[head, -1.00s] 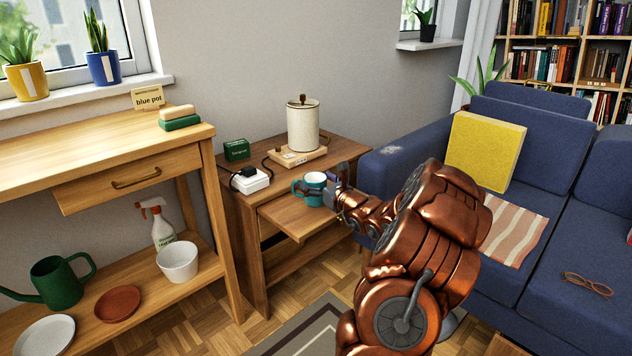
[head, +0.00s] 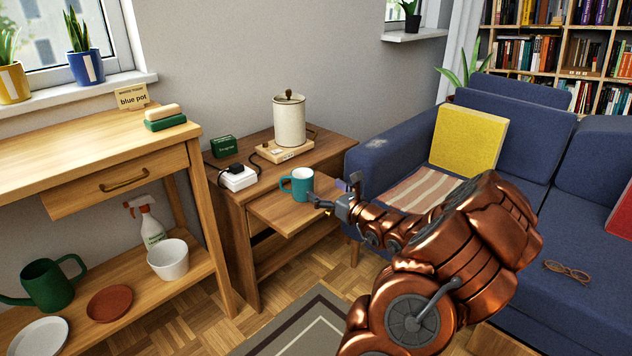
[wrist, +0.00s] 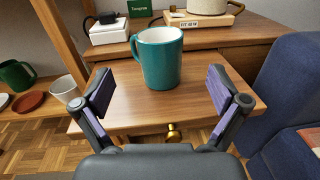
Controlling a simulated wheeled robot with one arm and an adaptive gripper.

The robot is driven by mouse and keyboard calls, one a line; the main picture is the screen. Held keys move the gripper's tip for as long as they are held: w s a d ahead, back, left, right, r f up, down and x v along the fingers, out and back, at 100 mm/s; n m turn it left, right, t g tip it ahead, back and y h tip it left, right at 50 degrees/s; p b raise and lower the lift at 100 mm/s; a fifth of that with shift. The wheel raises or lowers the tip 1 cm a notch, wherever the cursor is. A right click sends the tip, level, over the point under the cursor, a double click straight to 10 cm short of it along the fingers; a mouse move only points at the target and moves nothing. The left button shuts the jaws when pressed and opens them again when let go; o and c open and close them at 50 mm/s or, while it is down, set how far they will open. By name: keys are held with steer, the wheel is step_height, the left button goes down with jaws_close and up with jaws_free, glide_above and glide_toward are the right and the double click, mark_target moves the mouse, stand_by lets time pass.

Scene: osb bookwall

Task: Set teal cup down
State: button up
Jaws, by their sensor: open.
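The teal cup (head: 299,185) stands upright on the pull-out wooden shelf (head: 270,215) of the side table. Its handle points left and its inside is pale. In the wrist view the cup (wrist: 160,62) stands beyond my fingertips, with clear shelf between it and my gripper. My gripper (wrist: 160,88) is open and empty, its two purple-padded fingers spread apart. In the head view my gripper (head: 337,197) is to the right of the cup, apart from it.
A cream urn (head: 289,122) on a wooden base, a white power box (head: 238,178) and a green box (head: 223,146) stand on the side table (head: 335,146) behind the cup. A blue sofa (head: 400,140) stands close on the right. A brass knob (wrist: 173,133) is below the shelf's front edge.

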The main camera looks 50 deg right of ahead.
steer(key=shift+s+a, duration=0.15)
steer(key=shift+s, duration=0.9)
